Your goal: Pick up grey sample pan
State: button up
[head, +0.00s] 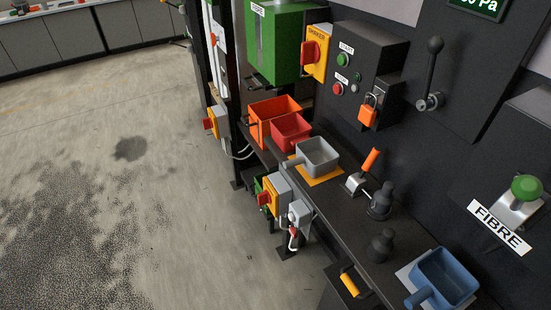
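The grey sample pan (330,172) is an open, square pan with a short handle pointing left. It sits upright on a yellow pad (322,181) on the narrow dark shelf (345,213), near the middle of the head view. Its inside looks empty. My gripper is not in view, and nothing is seen touching the pan.
A red pan (291,135) and an orange bin (262,129) stand just behind the grey pan. An orange-handled lever (371,160) and black knobbed parts (381,203) are to its right. A blue pan (442,283) is at lower right. Open floor (180,210) lies left.

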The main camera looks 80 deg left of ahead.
aim_at(318, 157)
jog(key=u, duration=2.3)
jog(key=k, duration=0.25)
jog(key=u, duration=0.8)
jog(key=i, duration=1.15)
jog(key=u, duration=0.25)
